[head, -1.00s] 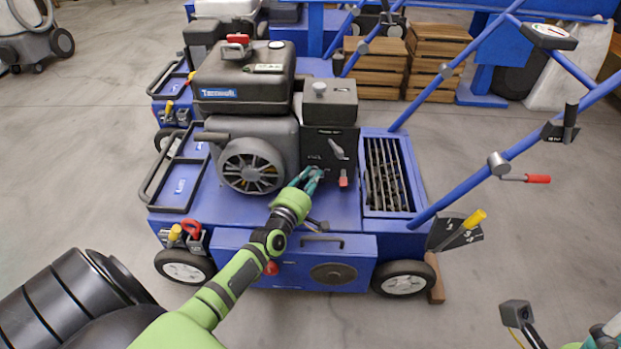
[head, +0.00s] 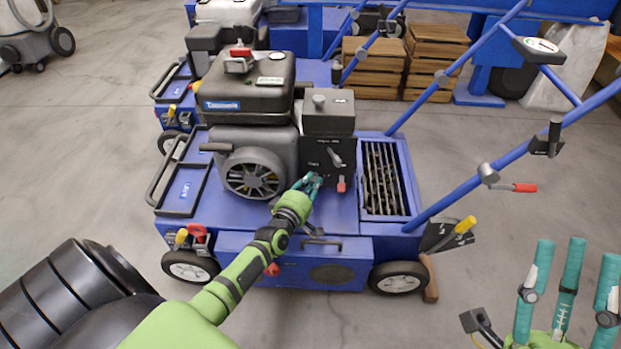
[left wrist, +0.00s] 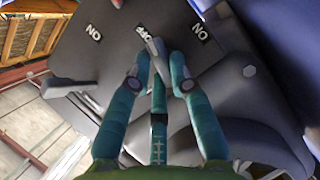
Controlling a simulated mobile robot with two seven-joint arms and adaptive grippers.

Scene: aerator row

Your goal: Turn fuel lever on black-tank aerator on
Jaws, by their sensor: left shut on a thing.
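The black-tank aerator stands in the middle of the head view, with its black tank (head: 245,92) on top of a blue frame. Its dark control panel (head: 328,150) carries a grey lever (head: 335,159) and a red switch (head: 341,184). My left gripper (head: 312,180) is at the panel's lower left, shut on a small grey lever (left wrist: 156,48). In the left wrist view this lever lies between the fingertips, its free end beside the OFF label (left wrist: 143,30). My right gripper (head: 562,290) is open and empty at the lower right.
A second blue machine (head: 165,88) stands close behind. Wooden crates (head: 436,60) are stacked behind the aerator. The floor in front is clear.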

